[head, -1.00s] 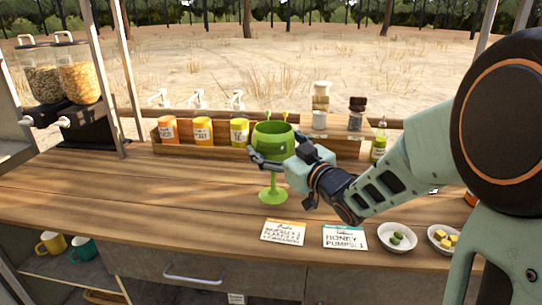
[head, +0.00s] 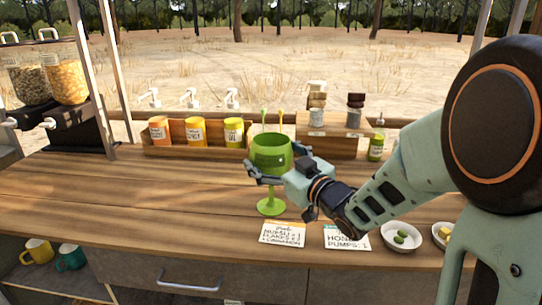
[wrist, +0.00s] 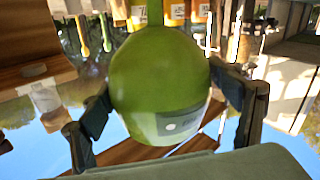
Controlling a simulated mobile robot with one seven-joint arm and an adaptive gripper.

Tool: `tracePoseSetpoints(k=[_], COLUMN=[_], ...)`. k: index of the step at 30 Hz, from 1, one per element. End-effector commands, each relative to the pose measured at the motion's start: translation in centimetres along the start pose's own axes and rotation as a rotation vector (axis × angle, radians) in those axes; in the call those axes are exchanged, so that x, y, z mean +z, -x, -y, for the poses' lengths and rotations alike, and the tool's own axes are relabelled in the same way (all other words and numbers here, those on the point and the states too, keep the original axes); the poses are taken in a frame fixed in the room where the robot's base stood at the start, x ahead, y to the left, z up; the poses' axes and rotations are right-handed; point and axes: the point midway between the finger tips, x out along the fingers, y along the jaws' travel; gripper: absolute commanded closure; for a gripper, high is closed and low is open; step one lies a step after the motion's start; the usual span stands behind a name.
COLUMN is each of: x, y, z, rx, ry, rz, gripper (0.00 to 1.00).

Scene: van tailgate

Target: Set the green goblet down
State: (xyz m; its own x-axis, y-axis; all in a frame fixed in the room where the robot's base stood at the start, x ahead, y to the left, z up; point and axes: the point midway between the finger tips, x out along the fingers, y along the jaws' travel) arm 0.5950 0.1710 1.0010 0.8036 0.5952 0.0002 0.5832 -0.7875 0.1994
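The green goblet (head: 271,157) is upright over the front middle of the wooden counter (head: 150,205). Its foot is at or just above the counter top; I cannot tell whether it touches. My gripper (head: 268,174) reaches in from the right with its fingers around the bowl. In the wrist view, which is upside down, the bowl (wrist: 158,80) fills the space between my two fingers (wrist: 160,100), one against each side.
Two recipe cards (head: 283,234) (head: 346,237) lie just in front of the goblet. A rack of jars (head: 196,151) and a spice box (head: 340,142) stand behind. The counter to the left is clear.

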Motion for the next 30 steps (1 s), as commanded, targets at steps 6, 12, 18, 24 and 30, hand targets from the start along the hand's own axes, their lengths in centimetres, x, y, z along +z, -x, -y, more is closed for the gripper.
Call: tracePoseSetpoints(k=[6,12,18,24,30], x=[0.0,-0.3,-0.5,-0.4,-0.3], y=[0.0,0.0,2.5,7.0,10.5], z=[0.0,0.0,-0.1,-0.2,-0.1], rx=[0.000,0.000,0.002,0.004,0.003], ry=[0.000,0.000,0.000,0.000,0.001], rz=[0.000,0.000,0.001,0.002,0.000], gripper=[0.07,0.07,0.07,0.07,0.07])
